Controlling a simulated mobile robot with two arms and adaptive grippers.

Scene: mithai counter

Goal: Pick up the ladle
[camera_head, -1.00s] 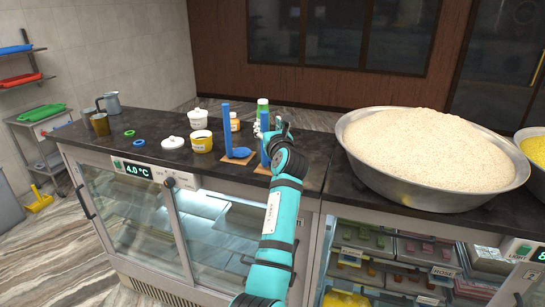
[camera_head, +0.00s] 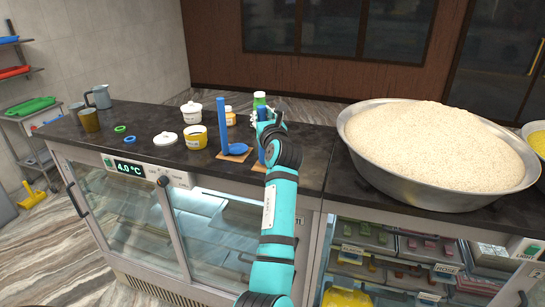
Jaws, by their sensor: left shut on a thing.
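Two blue ladles stand on the dark counter, each with an upright handle and a wooden square under it. The left ladle (camera_head: 222,126) is fully in sight, its bowl resting on its board. The right ladle (camera_head: 262,156) is mostly hidden behind my left gripper and arm; only part of its blue handle shows. My left gripper (camera_head: 266,131) is at the top of this handle and is shut on it. The fingertips are partly hidden by the wrist. My right gripper is not in view.
A large metal bowl of pale puffed grain (camera_head: 436,192) stands close on the right. Metal cups and jugs are at the far left.

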